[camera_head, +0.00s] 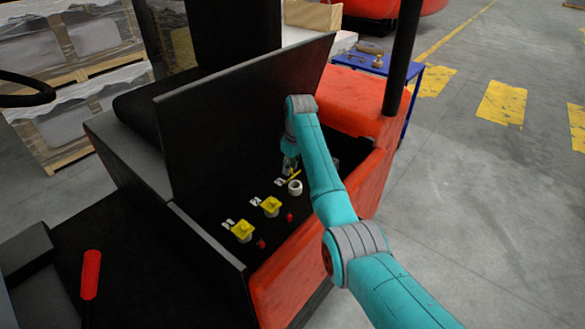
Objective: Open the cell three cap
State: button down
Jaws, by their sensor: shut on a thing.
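My gripper (289,166) is low inside the open battery compartment, small and partly hidden by my teal arm. It appears shut on a tilted yellow cap (294,175). That cap stands on edge just above and behind a round white filler neck (295,187), whose top shows uncovered. Two other yellow caps lie flat on their cells nearer the camera: one in the middle (270,205) and one nearest (242,230). No cell numbers are readable. The far end of the compartment is mostly hidden behind my arm.
The raised black cover (245,110) stands along the left of the compartment. The orange truck body (350,100) borders the right and far side. Small red posts (290,216) and grey connectors (252,202) sit beside the cells. A blue table (378,68) stands behind.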

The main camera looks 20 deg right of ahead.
jog(key=shift+w+a+g+h, duration=0.3)
jog(key=shift+w+g+h, duration=0.1)
jog(key=shift+g, duration=0.2)
jog(key=c, duration=1)
grip_release()
